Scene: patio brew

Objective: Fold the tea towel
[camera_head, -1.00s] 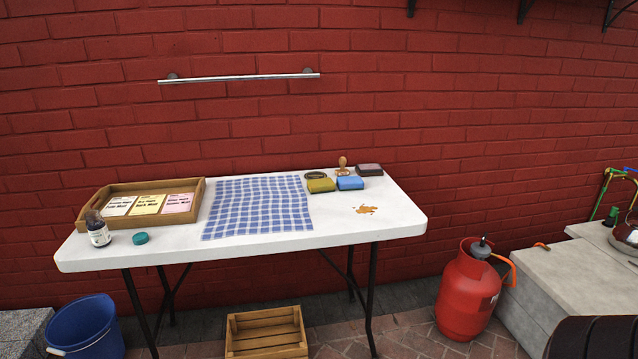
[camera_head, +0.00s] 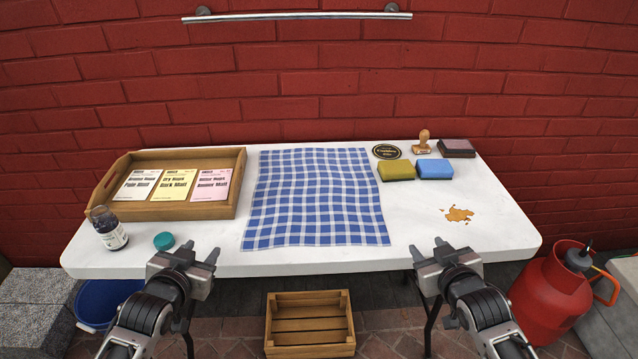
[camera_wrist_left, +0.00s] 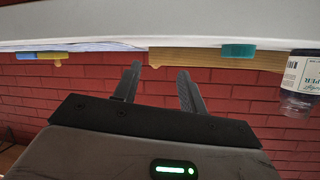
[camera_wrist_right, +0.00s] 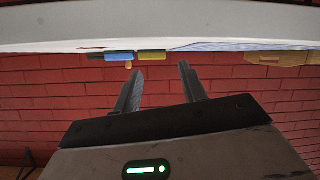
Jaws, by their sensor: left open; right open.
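The tea towel (camera_head: 315,197), blue and white checked, lies flat and spread out on the white table, its near edge close to the table's front edge. My left gripper (camera_head: 197,256) is open and empty at the table's front edge, left of the towel's near left corner. My right gripper (camera_head: 430,252) is open and empty at the front edge, right of the towel's near right corner. Neither touches the towel. Both wrist views look along the table edge, with the open fingers of the left (camera_wrist_left: 157,75) and right (camera_wrist_right: 160,72) grippers showing.
A wooden tray (camera_head: 128,211) with several seed-like packets stands left. A bottle (camera_head: 108,228) and teal lid (camera_head: 164,241) are near the left front. Sponges (camera_head: 396,171), a stamp (camera_head: 423,142) and a brown spill (camera_head: 458,214) are right. A wooden crate (camera_head: 310,346) is below.

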